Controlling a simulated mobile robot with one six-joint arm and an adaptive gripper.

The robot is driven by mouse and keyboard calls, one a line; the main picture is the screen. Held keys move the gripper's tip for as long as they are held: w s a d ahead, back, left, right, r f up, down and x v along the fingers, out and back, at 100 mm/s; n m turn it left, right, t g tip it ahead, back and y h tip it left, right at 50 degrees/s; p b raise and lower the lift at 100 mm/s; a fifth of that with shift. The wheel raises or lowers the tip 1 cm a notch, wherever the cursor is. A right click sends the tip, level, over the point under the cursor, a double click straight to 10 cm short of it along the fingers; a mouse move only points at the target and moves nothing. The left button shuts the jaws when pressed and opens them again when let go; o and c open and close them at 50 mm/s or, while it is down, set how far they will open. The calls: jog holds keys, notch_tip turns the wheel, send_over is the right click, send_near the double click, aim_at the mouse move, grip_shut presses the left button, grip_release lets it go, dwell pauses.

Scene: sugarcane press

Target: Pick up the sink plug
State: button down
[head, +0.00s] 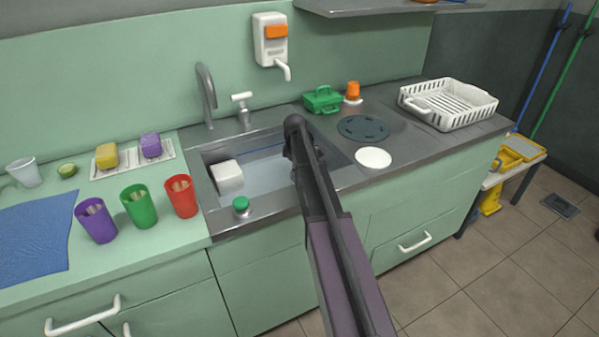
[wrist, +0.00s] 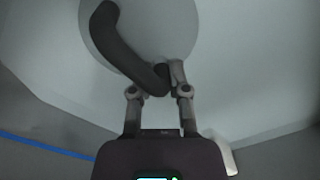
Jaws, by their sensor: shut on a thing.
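My gripper (wrist: 164,78) is low in the sink basin, with its fingers shut on the end of a dark curved piece (wrist: 118,45), which I take to be the sink plug. Behind that piece is a pale round shape; I cannot tell whether it is part of the plug or of the basin floor. In the head view my arm hides the plug and the fingertips. The metal sink (head: 262,168) has pale inner walls with a blue line.
A white block (head: 228,177) lies at the sink's left. A green-capped item (head: 241,205) stands on the front rim. The tap (head: 206,95) rises behind. Purple, green and red cups (head: 181,197) stand left. A white disc (head: 373,158) and a dish rack (head: 450,103) are right.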

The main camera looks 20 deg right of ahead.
jog(key=shift+r, duration=0.15)
notch_tip(320, 180, up, 10)
jog(key=p, duration=1)
dwell(0.6)
